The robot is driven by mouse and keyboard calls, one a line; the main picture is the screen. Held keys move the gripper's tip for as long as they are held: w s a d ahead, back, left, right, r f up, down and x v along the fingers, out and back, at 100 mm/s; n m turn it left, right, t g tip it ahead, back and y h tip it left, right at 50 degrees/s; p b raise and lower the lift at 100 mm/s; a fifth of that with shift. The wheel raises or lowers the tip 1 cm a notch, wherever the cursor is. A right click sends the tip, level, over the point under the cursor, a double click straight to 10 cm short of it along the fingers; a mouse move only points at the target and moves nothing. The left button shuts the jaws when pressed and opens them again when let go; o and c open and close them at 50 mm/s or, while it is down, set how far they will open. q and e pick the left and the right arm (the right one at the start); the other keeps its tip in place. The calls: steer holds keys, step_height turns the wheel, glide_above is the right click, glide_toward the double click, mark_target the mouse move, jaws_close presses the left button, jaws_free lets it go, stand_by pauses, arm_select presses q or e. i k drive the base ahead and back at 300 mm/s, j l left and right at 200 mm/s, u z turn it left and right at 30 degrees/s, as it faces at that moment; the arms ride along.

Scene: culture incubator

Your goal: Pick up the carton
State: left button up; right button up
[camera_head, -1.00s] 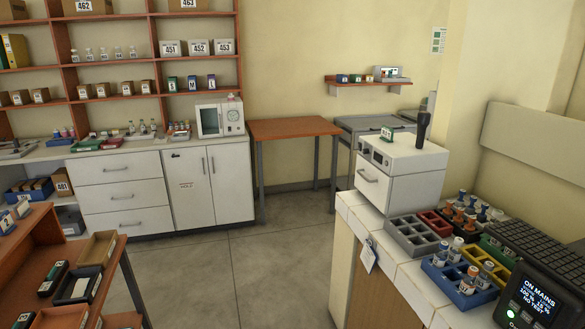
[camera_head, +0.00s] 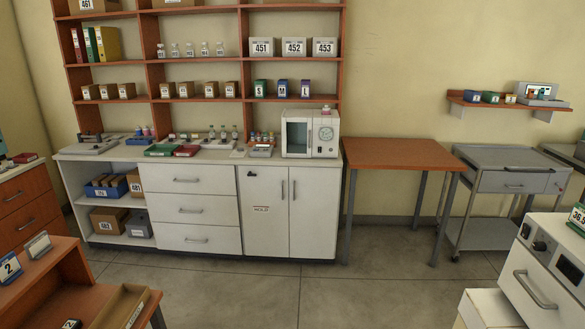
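Several boxes could be the carton; I cannot tell which one is meant. White cartons labelled 451 (camera_head: 261,47), 452 (camera_head: 294,47) and 453 (camera_head: 325,47) stand side by side on a shelf. A brown carton labelled 461 (camera_head: 92,5) is on the top shelf, cut by the picture's edge. Brown cartons labelled 481 (camera_head: 134,184) and 502 (camera_head: 107,221) sit in the open cubby under the counter at left. Small brown boxes (camera_head: 108,91) stand in rows on a lower shelf. Neither of my grippers is in view.
A white incubator-like box (camera_head: 311,133) stands on the counter (camera_head: 215,157). A bare wooden table (camera_head: 398,153) and a grey cart (camera_head: 507,158) stand to its right. A wooden stand (camera_head: 60,285) and a white appliance (camera_head: 540,280) flank the front. The middle floor is clear.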

mark_target(186, 90)
steer(key=i, duration=1.65)
steer(key=i+j+u, duration=0.15)
steer(key=i, duration=0.35)
steer(key=i+j+u, duration=0.15)
steer(key=i+j, duration=0.2)
steer(key=i, duration=0.2)
steer(key=i+j+u, duration=0.15)
steer(key=i, duration=0.35)
steer(key=i+j+u, duration=0.1)
steer(key=i+j, duration=0.05)
